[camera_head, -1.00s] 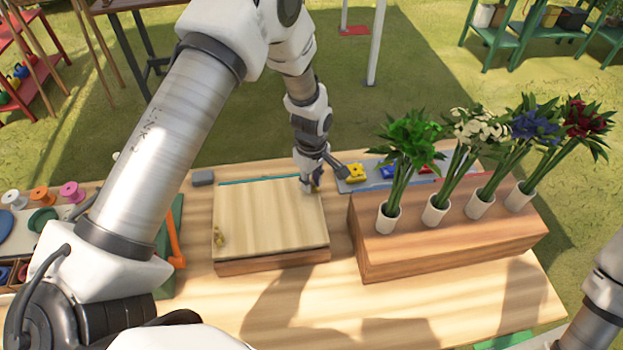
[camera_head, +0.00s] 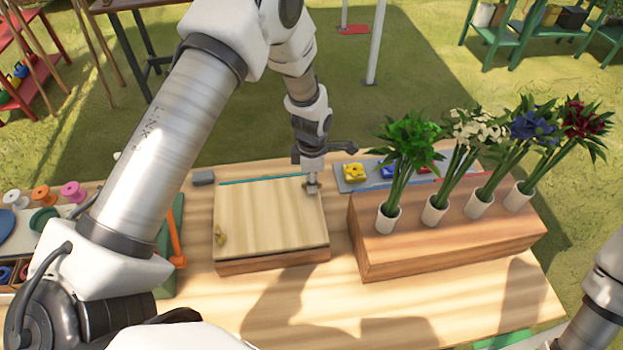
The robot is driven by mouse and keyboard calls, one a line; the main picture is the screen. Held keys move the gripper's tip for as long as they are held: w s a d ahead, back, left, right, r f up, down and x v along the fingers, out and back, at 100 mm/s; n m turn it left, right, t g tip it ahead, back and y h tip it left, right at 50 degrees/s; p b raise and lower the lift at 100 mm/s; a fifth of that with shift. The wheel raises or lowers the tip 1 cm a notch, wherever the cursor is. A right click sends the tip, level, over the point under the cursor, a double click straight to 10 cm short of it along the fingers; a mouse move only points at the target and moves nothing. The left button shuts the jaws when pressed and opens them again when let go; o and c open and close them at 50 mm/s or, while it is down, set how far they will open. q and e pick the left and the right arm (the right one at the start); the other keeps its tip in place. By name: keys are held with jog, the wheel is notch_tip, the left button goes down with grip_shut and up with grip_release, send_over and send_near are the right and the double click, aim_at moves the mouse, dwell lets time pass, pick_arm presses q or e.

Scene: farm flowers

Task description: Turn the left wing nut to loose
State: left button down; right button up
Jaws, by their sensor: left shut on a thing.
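A flat wooden press (camera_head: 268,222) with a light top board lies on the table in the middle of the view. A brass wing nut (camera_head: 220,236) stands free at its near left corner. My left gripper (camera_head: 312,188) points down at the far right corner of the board. It is shut on a second small wing nut there, which its fingers mostly hide. My right arm shows only at the right edge, and its gripper is out of view.
A wooden block (camera_head: 445,243) with several white vases of flowers stands on the right. A grey tray (camera_head: 345,185) with coloured pieces lies behind it. An orange-handled tool (camera_head: 175,243) and several spools (camera_head: 41,196) are on the left. The table front is clear.

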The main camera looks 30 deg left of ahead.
pick_arm(q)
jog(key=shift+n, duration=0.6)
jog(key=c, duration=1)
grip_release()
jog(key=shift+r, duration=0.1)
notch_tip(320, 180, up, 12)
jog(key=shift+f, duration=0.15)
